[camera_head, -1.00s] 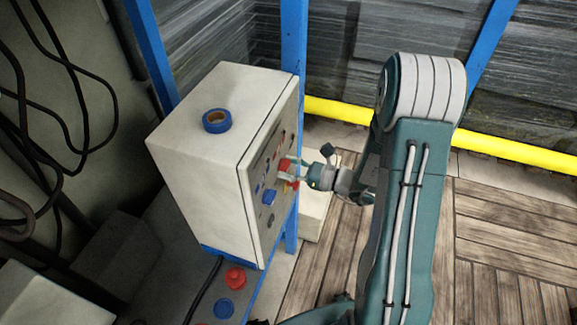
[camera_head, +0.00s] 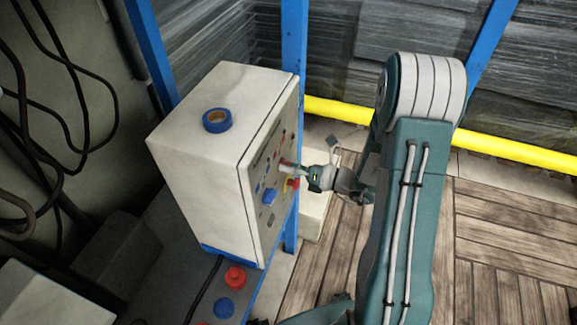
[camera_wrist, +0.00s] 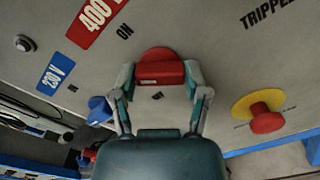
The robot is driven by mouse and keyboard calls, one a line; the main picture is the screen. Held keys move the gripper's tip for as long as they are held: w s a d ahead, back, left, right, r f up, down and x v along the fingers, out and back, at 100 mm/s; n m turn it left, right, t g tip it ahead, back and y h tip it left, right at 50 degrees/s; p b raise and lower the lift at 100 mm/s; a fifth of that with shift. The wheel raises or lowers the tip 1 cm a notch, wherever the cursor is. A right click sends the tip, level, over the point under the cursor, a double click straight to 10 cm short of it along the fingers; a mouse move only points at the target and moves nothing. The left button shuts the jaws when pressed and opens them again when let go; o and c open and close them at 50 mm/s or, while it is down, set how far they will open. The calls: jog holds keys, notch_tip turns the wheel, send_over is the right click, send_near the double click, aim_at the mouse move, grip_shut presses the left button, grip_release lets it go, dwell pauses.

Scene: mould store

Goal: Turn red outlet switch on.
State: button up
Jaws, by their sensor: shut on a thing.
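The red outlet switch (camera_wrist: 160,70) is a red knob on the cabinet's grey front panel, under the red "400" label (camera_wrist: 97,18). In the wrist view, "ON" is printed to its upper left and a small, unreadable mark lies just below it. My gripper (camera_wrist: 160,78) is shut on the knob, one finger on its left side and one on its right. The knob's bar lies nearly level, across the fingers. In the head view my gripper (camera_head: 296,169) meets the panel of the cream cabinet (camera_head: 205,170) and largely hides the knob.
A blue switch (camera_wrist: 100,109) under the blue 230 V label (camera_wrist: 56,74) is to the left. A red emergency button on a yellow disc (camera_wrist: 266,115) is to the right. A tape roll (camera_head: 217,121) lies on the cabinet. A blue post (camera_head: 292,60) stands behind.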

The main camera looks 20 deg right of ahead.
jog(key=m, duration=0.5)
jog(key=shift+w+d+m, duration=0.1)
jog(key=shift+w+m, duration=0.1)
jog(key=shift+m, duration=2.4)
jog(key=shift+f, duration=0.1)
jog(key=o, duration=1.2)
jog(key=shift+c, duration=0.2)
jog(key=v, duration=1.2)
jog(key=shift+f, duration=0.1)
